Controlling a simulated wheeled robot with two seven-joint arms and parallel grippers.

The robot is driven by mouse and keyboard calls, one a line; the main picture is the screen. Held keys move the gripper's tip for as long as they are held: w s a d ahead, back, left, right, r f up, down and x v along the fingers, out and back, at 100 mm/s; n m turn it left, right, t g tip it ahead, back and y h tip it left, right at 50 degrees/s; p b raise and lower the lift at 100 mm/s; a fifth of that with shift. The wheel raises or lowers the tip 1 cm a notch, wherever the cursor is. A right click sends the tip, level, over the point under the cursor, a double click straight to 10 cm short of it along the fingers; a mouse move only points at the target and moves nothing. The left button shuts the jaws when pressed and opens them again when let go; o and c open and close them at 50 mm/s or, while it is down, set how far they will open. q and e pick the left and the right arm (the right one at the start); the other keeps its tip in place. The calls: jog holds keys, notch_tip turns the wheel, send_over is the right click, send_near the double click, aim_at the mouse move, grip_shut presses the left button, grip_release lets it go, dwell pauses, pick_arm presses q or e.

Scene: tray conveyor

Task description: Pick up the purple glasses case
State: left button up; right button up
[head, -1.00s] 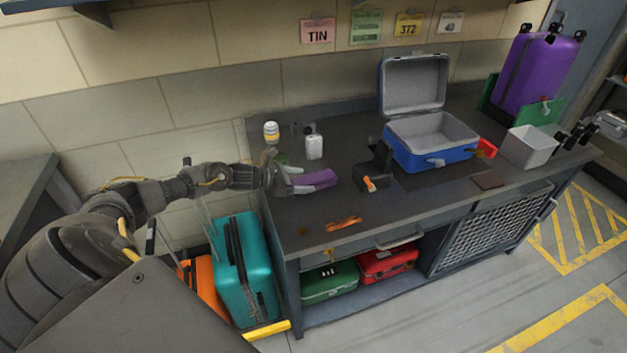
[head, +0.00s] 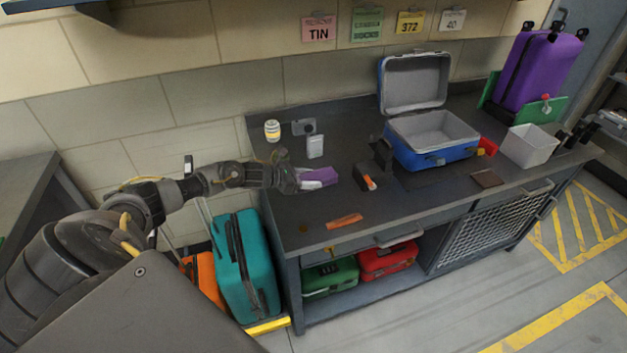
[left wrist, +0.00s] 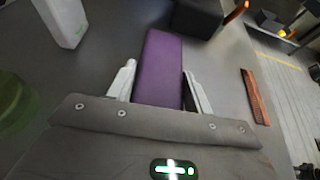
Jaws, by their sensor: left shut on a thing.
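The purple glasses case (head: 318,178) is at the left part of the dark workbench, held at the end of my left arm. In the left wrist view the case (left wrist: 160,70) lies lengthwise between the two light fingers. My left gripper (head: 300,180) is shut on its near end; it also shows in the left wrist view (left wrist: 158,88). Whether the case touches the bench top is hard to tell. My right gripper is not in view.
On the bench (head: 400,207) are a white bottle (head: 315,146), a yellow-white jar (head: 272,130), a dark holder (head: 376,165), an orange-brown strip (head: 344,221) and an open blue suitcase (head: 432,153). A grey bin (head: 528,146) stands right. The front middle is mostly clear.

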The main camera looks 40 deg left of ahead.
aim_at(309, 177)
pick_arm(q)
jog(key=shift+r, duration=0.15)
